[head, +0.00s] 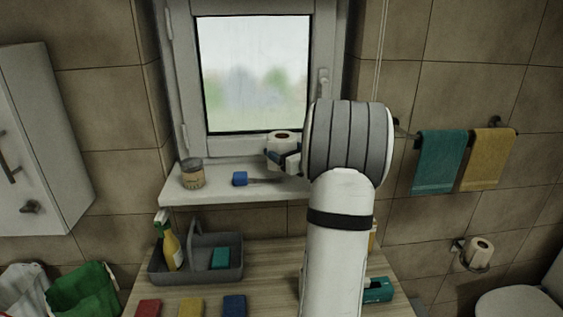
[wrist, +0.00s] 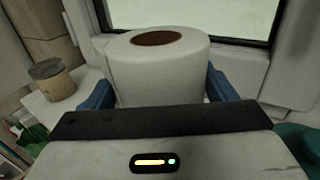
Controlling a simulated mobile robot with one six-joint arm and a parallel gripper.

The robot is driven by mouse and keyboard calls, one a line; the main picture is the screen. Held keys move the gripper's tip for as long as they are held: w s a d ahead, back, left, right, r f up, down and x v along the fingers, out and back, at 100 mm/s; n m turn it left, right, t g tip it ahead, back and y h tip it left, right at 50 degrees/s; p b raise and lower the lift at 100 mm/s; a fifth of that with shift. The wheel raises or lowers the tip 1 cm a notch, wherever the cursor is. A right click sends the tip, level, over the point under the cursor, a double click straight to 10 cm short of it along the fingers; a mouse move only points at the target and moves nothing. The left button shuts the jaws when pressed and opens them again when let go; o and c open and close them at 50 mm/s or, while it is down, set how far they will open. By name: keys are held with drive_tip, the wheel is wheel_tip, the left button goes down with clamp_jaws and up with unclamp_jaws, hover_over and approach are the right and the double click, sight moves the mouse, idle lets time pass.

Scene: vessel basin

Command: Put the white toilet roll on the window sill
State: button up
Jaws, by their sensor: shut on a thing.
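The white toilet roll (head: 281,141) is upright between the fingers of my gripper (head: 285,158), over the window sill. In the wrist view the roll (wrist: 158,68) fills the space between the two blue fingers of my gripper (wrist: 160,92), one on each side. My gripper is shut on it. The window sill (head: 211,191) is a white ledge under the window; part of it also shows in the wrist view (wrist: 55,108). The roll's bottom is hidden by my gripper, so I cannot tell whether it touches the sill.
Below are a grey caddy (head: 205,270) and several coloured blocks on a wooden top. Another roll (head: 480,251) hangs on the right wall. The window frame is close behind.

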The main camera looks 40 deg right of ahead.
wheel_tip(320, 180, down, 4)
drive_tip(key=shift+f+p, duration=0.15)
drive_tip(key=shift+p, duration=0.3)
drive_tip(key=shift+f+b, duration=0.2)
drive_tip(key=shift+b, duration=0.1)
drive_tip(key=o, duration=1)
drive_tip(key=shift+s+r, duration=0.1)
